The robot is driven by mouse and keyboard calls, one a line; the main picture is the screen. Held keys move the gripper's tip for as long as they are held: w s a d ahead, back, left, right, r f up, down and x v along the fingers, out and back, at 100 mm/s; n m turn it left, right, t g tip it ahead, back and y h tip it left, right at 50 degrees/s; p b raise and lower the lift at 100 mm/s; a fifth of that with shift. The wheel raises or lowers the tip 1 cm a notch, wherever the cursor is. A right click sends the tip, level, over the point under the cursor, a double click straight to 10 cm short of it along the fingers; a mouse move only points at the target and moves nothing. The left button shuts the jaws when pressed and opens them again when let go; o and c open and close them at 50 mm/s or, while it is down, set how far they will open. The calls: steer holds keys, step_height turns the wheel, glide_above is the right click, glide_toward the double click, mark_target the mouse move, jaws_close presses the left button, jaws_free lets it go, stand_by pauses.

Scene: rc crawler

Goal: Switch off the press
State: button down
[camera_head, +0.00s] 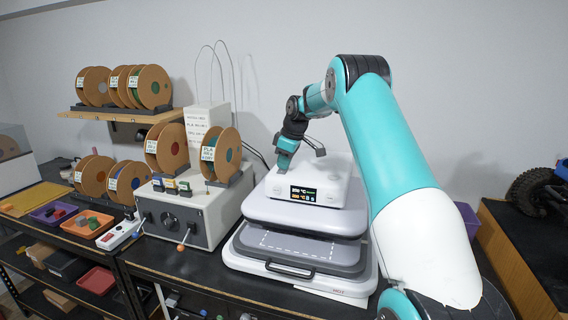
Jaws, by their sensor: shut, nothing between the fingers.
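The press (262,214) is a white and grey heat press on the dark bench, in the middle of the head view. Its upper part stands raised above a grey lower plate with a dashed white outline. My gripper (283,167) is shut and empty, pointing down at the top left of the press's control housing, just left of and above the display. I cannot tell whether it touches the housing. Any switch under the fingertips is hidden.
A grey box (190,222) with a dial and an orange-tipped lever stands left of the press, with cardboard spools on it. More spools sit on a wall shelf (122,116). Trays (87,222) and a white power strip (118,234) lie further left. A black tire (540,190) is at the right.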

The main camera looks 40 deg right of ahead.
steer(key=r+p, duration=0.2)
steer(key=r, duration=0.1)
steer(key=r+p, duration=0.1)
steer(key=r, duration=0.1)
steer(key=shift+s+a, duration=0.1)
steer(key=shift+a, duration=0.15)
steer(key=b+v, duration=0.1)
steer(key=v, duration=0.8)
steer(key=shift+s, duration=0.1)
steer(key=s+a+f+y+b, duration=0.1)
steer(key=s+a+f+b, duration=0.15)
steer(key=a, duration=0.75)
steer(key=s+a+f+g+y+b, duration=0.15)
steer(key=s+a, duration=0.25)
steer(key=a, duration=0.6)
steer(key=s+a+f+b, duration=0.1)
steer(key=s+a+b, duration=0.25)
steer(key=a, duration=0.75)
steer(key=s+a+f+b, duration=0.1)
steer(key=s+a+f, duration=0.2)
steer(key=s, duration=0.5)
steer(key=s+a+f+g+b, duration=0.1)
steer(key=s+a+f, duration=0.3)
steer(key=s, duration=0.4)
steer(key=s+a+f+n+b, duration=0.1)
steer(key=s+a+f+b, duration=0.1)
steer(key=s, duration=0.6)
step_height(320, 180, down, 2)
steer(key=shift+a+g, duration=0.35)
steer(key=shift+a, duration=0.5)
